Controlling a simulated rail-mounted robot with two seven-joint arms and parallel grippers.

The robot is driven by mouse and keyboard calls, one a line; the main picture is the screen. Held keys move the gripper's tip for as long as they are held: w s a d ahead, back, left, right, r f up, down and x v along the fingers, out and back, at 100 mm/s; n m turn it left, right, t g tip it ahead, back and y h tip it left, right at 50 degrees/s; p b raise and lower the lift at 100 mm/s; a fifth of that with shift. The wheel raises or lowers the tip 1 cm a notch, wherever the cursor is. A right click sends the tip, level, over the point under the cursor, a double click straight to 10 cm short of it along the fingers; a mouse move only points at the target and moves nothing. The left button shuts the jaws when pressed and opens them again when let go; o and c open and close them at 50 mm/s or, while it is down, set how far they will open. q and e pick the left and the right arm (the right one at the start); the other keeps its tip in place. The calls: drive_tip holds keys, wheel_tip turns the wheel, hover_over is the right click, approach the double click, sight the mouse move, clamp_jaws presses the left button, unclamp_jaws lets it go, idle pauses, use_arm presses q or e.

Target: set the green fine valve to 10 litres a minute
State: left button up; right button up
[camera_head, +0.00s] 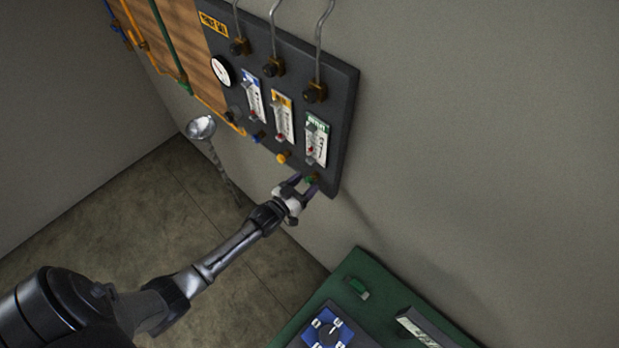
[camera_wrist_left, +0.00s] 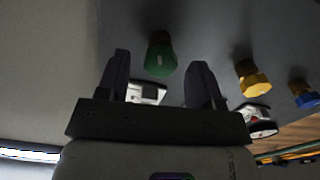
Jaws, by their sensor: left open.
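The green fine valve (camera_head: 311,180) is a small knob low on the dark panel, below the green-labelled flow meter (camera_head: 316,139). My left gripper (camera_head: 302,183) is at the panel's lower edge, close to the green valve. In the left wrist view the green valve (camera_wrist_left: 161,55) shows beyond and between the two open fingers of my left gripper (camera_wrist_left: 163,80), with gaps on both sides. The fingers do not appear to touch it. The flow meter's reading is too small to tell. My right gripper is not in view.
The yellow valve (camera_head: 283,157) and blue valve (camera_head: 257,137) sit to the left along the panel (camera_head: 347,105); in the wrist view the yellow one (camera_wrist_left: 252,80) is right of the fingers. A green table (camera_head: 293,325) stands below right. The wall right of the panel is bare.

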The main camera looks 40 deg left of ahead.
use_arm(q)
drive_tip(key=shift+w, duration=1.2)
